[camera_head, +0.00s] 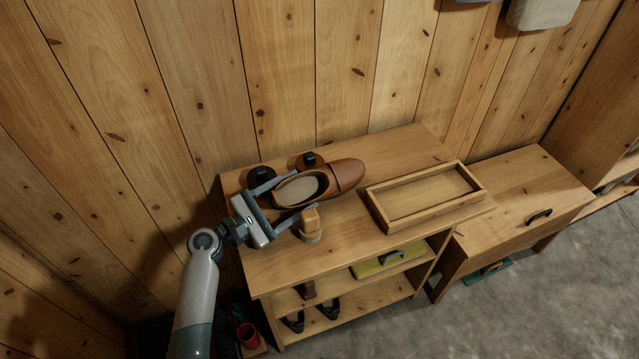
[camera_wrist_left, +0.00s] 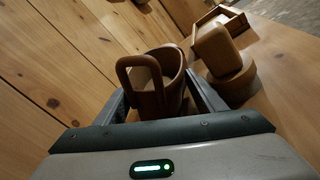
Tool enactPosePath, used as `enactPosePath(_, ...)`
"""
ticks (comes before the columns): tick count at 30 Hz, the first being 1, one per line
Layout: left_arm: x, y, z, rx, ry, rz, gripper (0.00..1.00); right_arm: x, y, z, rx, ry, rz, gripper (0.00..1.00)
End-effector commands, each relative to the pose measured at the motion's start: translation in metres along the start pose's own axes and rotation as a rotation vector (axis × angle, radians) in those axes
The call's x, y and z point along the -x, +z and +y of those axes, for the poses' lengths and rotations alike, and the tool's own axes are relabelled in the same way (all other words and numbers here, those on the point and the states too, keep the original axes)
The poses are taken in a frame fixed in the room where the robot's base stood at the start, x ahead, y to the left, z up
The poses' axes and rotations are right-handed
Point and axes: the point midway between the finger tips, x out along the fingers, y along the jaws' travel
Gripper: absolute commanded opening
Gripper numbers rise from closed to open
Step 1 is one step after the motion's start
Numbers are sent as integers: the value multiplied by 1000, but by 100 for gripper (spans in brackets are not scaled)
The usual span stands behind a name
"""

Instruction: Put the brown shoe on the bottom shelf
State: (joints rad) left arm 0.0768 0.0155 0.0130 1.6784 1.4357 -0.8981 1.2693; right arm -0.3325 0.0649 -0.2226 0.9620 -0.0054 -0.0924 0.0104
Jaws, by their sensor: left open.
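The brown shoe (camera_head: 348,172) lies on the bench top (camera_head: 350,236), its toe pointing right and its heel toward my left gripper (camera_head: 301,192). My left gripper is open, one finger on each side of the shoe's heel end; I cannot tell whether they touch it. In the left wrist view the brown shoe (camera_wrist_left: 172,62) stands between the two fingers. The bottom shelf (camera_head: 372,304) is under the bench, with a pair of black shoes (camera_head: 328,310) at its left and bare board at its right. My right gripper is not in view.
Dark round objects (camera_head: 261,176) sit behind the shoe. An empty wooden tray (camera_head: 384,217) is to its right. A yellow item (camera_head: 376,268) is on the upper shelf. A red cup (camera_head: 247,334) is at lower left.

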Motion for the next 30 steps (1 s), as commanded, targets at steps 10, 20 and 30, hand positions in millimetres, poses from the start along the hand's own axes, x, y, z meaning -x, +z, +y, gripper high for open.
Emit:
enactPosePath(10,0,1,1,-1,1,-1,22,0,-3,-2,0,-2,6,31)
enactPosePath(20,0,7,4,-3,1,-2,22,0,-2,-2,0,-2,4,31)
enactPosePath(30,-14,45,24,-3,1,-6,22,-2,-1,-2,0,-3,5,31)
